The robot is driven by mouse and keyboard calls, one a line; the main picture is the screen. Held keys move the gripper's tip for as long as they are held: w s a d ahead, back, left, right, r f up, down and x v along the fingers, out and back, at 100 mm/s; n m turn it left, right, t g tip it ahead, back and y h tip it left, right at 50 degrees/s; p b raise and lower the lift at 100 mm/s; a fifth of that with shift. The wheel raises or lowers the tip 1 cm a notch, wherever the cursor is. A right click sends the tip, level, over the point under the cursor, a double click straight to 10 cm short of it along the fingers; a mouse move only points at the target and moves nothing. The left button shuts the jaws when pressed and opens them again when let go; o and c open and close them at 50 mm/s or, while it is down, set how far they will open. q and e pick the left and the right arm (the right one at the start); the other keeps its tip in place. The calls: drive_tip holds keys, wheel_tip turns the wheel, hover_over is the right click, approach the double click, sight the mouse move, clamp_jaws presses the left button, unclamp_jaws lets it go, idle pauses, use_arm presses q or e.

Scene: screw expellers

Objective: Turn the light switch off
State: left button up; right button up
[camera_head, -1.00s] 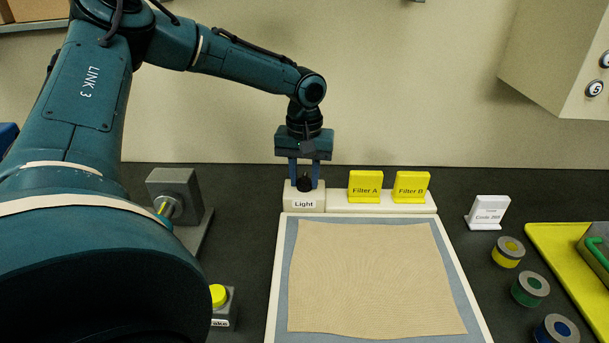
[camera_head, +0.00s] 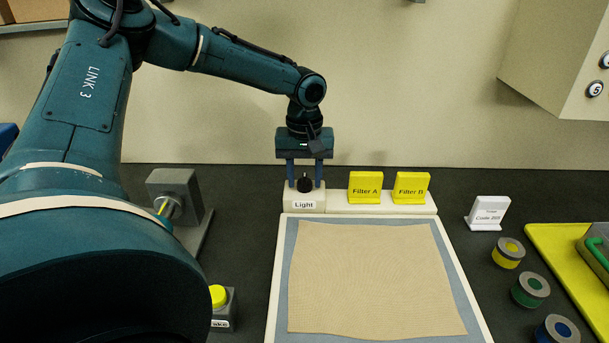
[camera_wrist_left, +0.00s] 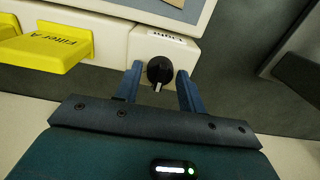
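The light switch is a black rotary knob (camera_head: 304,184) on a small cream box labelled "Light" (camera_head: 304,204) at the back edge of the board. In the left wrist view the knob (camera_wrist_left: 160,71) has a white mark pointing towards my gripper's body. My left gripper (camera_head: 304,183) is above the box, pointing down, with its two blue fingers on either side of the knob. In the left wrist view the fingers (camera_wrist_left: 158,80) are apart, with a small gap to the knob on each side. My right gripper is in no view.
Yellow Filter A (camera_head: 365,187) and Filter B (camera_head: 411,187) plates stand just right of the switch. A tan cloth (camera_head: 375,280) covers the board in front. A yellow button (camera_head: 218,295) and a grey bracket (camera_head: 174,187) are at the left. Coloured round pieces (camera_head: 508,252) lie at the right.

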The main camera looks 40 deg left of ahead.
sight(304, 177)
use_arm(q)
drive_tip(key=shift+o, duration=1.1)
wheel_tip(304, 177, up, 13)
